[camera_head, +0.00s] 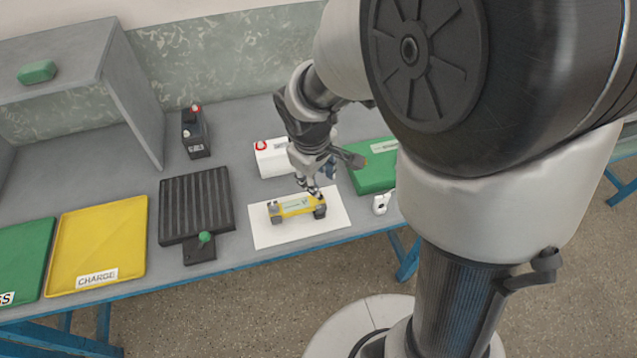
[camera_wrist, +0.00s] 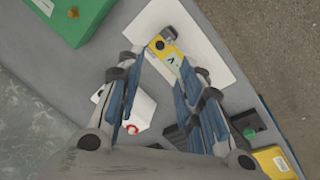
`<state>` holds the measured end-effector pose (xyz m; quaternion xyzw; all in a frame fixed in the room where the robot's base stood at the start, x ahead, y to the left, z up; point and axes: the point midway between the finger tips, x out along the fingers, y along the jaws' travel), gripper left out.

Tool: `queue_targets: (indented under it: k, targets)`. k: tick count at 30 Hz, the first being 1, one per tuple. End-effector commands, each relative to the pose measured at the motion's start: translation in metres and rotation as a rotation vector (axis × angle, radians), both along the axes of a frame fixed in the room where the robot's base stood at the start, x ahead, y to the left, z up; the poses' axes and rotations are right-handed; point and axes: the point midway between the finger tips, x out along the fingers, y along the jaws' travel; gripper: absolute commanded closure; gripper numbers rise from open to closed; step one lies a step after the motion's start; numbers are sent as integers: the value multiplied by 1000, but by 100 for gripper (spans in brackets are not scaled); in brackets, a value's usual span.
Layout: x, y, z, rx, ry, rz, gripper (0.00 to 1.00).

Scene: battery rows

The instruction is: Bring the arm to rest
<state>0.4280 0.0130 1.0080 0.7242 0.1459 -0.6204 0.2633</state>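My arm reaches down over the bench (camera_head: 235,120). My gripper (camera_head: 313,188) hangs just above or behind a yellow device with dark ends (camera_head: 296,206). The device lies on a white sheet (camera_head: 270,235). In the wrist view my gripper (camera_wrist: 165,68) has its fingers spread apart with nothing held between them. The yellow device (camera_wrist: 168,50) lies beyond the fingertips on the sheet (camera_wrist: 205,60), partly hidden by a finger. I cannot tell the exact gap between fingers and device.
A white box with a red mark (camera_head: 270,158) and a green case (camera_head: 375,170) stand close to my gripper.

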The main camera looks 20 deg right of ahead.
Motion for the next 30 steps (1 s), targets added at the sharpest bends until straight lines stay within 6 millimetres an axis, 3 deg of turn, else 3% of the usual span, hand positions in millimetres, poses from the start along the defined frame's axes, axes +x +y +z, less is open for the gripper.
queue_targets:
  k: [4,20,25,30]
  targets:
    - [-2,1,9,0,0,0,66]
    - [-3,1,11,1,-1,-4,66]
    - [-19,-5,41,24,-40,-73,66]
    - [-66,-15,93,87,-112,-227,66]
